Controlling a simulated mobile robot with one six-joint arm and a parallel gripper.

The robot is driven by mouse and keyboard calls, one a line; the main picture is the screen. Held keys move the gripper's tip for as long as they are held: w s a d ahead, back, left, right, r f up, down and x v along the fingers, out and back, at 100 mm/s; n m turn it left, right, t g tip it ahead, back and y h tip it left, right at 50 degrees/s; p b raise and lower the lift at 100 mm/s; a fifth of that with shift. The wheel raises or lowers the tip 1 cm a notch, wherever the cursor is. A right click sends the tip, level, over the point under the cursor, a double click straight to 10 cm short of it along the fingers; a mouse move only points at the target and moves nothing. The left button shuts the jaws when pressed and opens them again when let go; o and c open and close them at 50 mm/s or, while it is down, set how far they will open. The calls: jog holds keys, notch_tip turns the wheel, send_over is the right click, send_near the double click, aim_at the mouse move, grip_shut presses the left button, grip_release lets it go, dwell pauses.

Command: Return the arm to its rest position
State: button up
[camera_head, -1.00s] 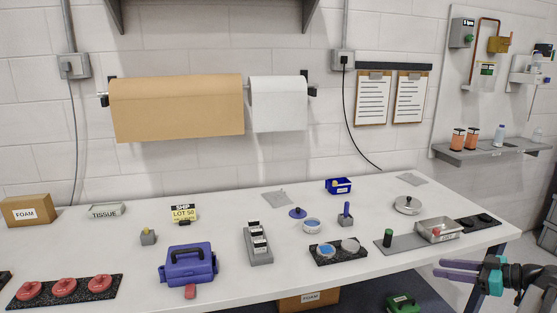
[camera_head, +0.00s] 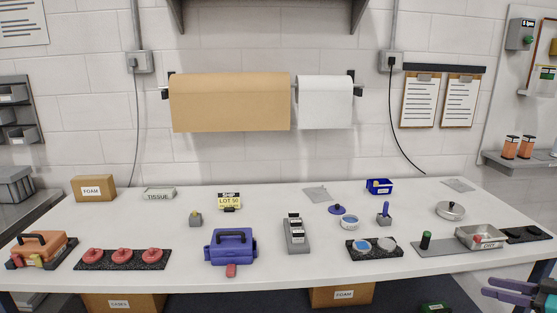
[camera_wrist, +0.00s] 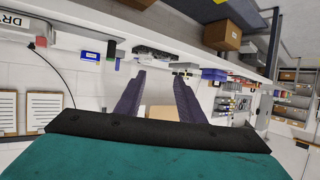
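My gripper (camera_head: 512,291) shows at the lower right edge of the head view, in front of the bench's right end and apart from everything on it. Its two purple fingers also show in the wrist view (camera_wrist: 158,97), spread apart with nothing between them. The wrist view is turned over, with the bench along its top. The rest of my arm is mostly out of the head view.
The white bench (camera_head: 180,285) holds a blue case (camera_head: 231,247), a black tray with red parts (camera_head: 122,257), an orange case (camera_head: 40,249), and a metal tray (camera_head: 482,237) near the right end. Boxes (camera_head: 342,296) stand below. A paper roll (camera_head: 230,102) hangs on the wall.

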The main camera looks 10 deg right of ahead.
jog(key=w+a+f+n+g+y, duration=0.2)
jog(key=w+a+f, duration=0.45)
jog(key=a, duration=0.45)
jog(key=w+a+f+n+g+y, duration=0.1)
jog(key=w+a+f+g+y, duration=0.15)
jog(key=w+a+f, duration=0.65)
jog(key=s+a+f+g, duration=0.15)
jog(key=a+f, duration=0.25)
jog(key=a, duration=0.4)
jog(key=s+a+f+n+g, duration=0.15)
jog(key=a+f, duration=0.25)
jog(key=a, duration=0.4)
jog(key=s+a+f+m+g, duration=0.1)
jog(key=a+f+g, duration=0.25)
jog(key=a, duration=0.45)
jog(key=s+a+f+g+h, duration=0.4)
jog(key=s+a+f+g, duration=0.2)
jog(key=s+a+f, duration=1.05)
jog(key=s+d+f+m+g+h, duration=0.25)
jog(key=s+f, duration=0.35)
jog(key=s, duration=0.4)
jog(key=s+d+f+m+t+h, duration=0.1)
jog(key=d+f+m+h, duration=0.1)
jog(key=d+m+h, duration=0.2)
jog(key=d+m, duration=0.2)
jog(key=d, duration=0.1)
jog(key=shift+f, duration=0.2)
